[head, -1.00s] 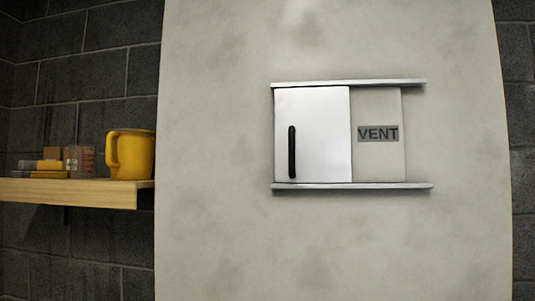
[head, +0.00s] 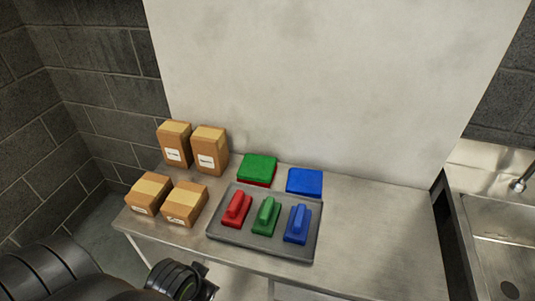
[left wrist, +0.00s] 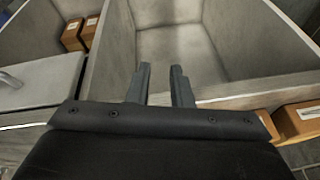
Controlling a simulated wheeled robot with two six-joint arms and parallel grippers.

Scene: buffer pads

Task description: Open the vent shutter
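The vent shutter is not in either view now. The head view looks down at a metal table (head: 385,222) in front of a pale panel (head: 330,75). Part of my left gripper (head: 207,284) shows at the bottom edge of the head view, in front of the table. In the left wrist view my left gripper (left wrist: 160,68) has two grey fingers apart with nothing between them. It is over a grey open-topped compartment (left wrist: 235,35). My right gripper is in neither view.
A grey tray (head: 228,246) holds red, green and blue handled blocks. Behind it lie a green pad (head: 258,166) on red and a blue pad (head: 305,181). Several cardboard boxes (head: 209,150) stand left. A sink (head: 505,262) is right. The table's right part is clear.

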